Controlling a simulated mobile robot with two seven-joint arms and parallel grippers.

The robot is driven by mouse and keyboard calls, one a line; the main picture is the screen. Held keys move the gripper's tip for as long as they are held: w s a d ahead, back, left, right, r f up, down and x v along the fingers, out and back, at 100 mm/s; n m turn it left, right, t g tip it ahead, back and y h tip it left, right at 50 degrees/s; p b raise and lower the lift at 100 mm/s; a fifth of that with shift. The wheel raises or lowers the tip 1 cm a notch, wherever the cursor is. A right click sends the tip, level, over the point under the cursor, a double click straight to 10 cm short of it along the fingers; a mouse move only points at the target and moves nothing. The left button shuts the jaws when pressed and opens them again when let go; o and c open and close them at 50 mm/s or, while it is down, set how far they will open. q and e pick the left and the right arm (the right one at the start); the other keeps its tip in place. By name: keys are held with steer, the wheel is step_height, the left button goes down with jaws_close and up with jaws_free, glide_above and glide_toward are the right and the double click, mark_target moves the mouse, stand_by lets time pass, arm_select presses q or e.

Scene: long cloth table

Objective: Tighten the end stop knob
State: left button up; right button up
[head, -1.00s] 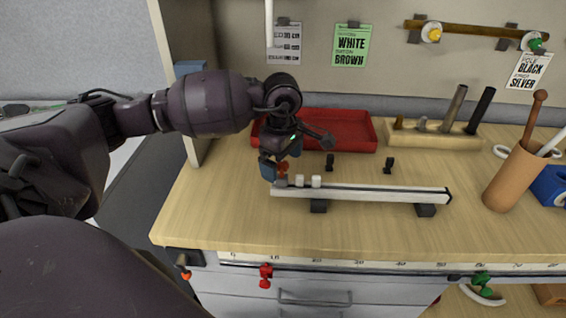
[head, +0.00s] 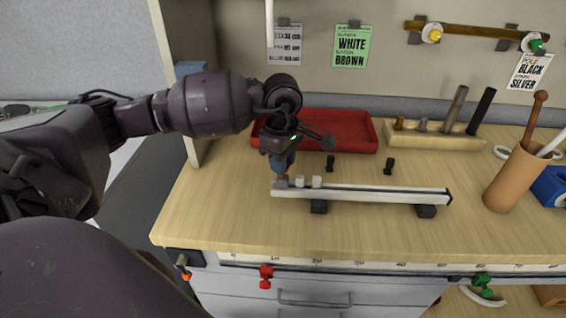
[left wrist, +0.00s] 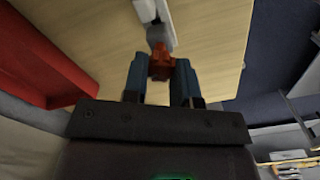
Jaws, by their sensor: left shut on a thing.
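The end stop knob (left wrist: 161,66) is orange-red and sits between the two blue fingers of my left gripper (left wrist: 160,72) in the left wrist view. In the head view my left gripper (head: 281,168) points down at the left end of a pale rail (head: 375,193), shut on the knob, which the fingers mostly hide there. The grey end stop (head: 281,184) is at that rail end, just below the fingers. Two small whitish blocks (head: 308,182) sit on the rail to its right. My right gripper is not in view.
The rail rests on dark supports (head: 319,206) on a wooden tabletop (head: 220,215). A red tray (head: 350,131) lies behind my gripper. Two small black pegs (head: 389,166) stand behind the rail. A brown cup (head: 513,178) with sticks stands at the right.

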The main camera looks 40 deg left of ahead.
arm_select(q)
steer(key=shift+f+m+b, duration=0.3)
steer(key=shift+m+b, duration=0.25)
steer(key=shift+m, duration=0.15)
steer(key=shift+m+b, duration=0.35)
steer(key=shift+m, duration=0.25)
steer(key=m+b, duration=0.1)
steer(key=m, duration=0.2)
steer(key=shift+b, duration=0.35)
steer(key=m+b, duration=0.1)
steer(key=m, duration=0.2)
steer(key=shift+b, duration=0.3)
steer(key=m+b, duration=0.2)
steer(key=m, duration=0.3)
steer(key=m+b, duration=0.1)
steer(key=m, duration=0.2)
steer(key=shift+b, duration=0.35)
steer(key=m+b, duration=0.1)
steer(key=m, duration=0.2)
steer(key=shift+m+b, duration=0.45)
steer(key=shift+m, duration=0.75)
steer(key=o, duration=0.8)
steer(key=shift+r, duration=0.25)
steer(key=o, duration=0.9)
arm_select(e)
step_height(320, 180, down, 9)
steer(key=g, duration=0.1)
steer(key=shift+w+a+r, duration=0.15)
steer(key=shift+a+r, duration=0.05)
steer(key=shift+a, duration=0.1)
